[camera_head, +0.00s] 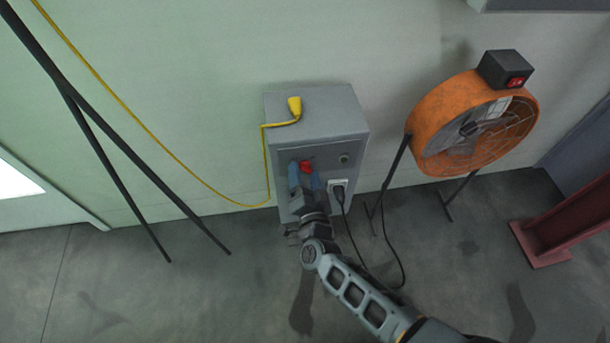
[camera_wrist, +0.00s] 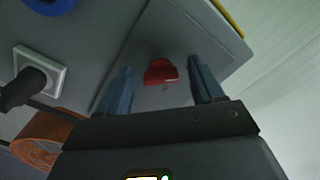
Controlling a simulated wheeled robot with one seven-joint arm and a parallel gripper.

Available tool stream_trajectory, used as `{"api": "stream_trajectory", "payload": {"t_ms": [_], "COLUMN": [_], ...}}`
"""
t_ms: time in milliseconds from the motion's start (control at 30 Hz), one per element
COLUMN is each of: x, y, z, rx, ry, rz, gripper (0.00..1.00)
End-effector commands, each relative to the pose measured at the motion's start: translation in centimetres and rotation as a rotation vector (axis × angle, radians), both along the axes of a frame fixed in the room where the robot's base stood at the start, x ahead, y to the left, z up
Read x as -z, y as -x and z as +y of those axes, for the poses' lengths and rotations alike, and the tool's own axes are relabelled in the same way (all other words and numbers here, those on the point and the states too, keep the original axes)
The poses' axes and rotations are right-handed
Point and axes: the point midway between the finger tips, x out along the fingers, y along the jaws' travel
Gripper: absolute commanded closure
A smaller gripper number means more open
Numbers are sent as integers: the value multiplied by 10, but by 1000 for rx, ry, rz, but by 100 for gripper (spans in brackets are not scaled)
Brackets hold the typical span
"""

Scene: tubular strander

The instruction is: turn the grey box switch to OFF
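The grey box (camera_head: 324,132) stands on the floor against the wall. Its red switch (camera_head: 306,167) is on the upper left of the front face. My gripper (camera_head: 306,178) is at the box front with its blue fingers to either side of the switch. In the wrist view the red switch (camera_wrist: 160,72) shows between the two spread fingertips, with gaps on both sides. The gripper (camera_wrist: 162,80) is open and holds nothing. The switch's position marks are too small to read.
A black plug sits in a white socket (camera_head: 338,186) right of the gripper, its cord hanging to the floor. A yellow connector (camera_head: 295,106) and cord lie on the box top. An orange fan (camera_head: 432,122) stands at the right. Dark poles (camera_head: 103,145) lean at the left.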

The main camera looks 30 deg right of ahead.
Motion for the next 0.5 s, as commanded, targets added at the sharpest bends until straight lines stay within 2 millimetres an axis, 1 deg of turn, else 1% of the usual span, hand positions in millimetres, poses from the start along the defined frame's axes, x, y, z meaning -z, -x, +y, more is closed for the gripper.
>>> {"api": "stream_trajectory", "payload": {"t_ms": [267, 367, 500], "x": [0, 0, 0], "y": [2, 10, 32], "z": [0, 3, 10], "rx": [1, 1, 1], "ry": [-1, -1, -1], "rz": [-2, 0, 0], "gripper": [32, 32, 32]}}
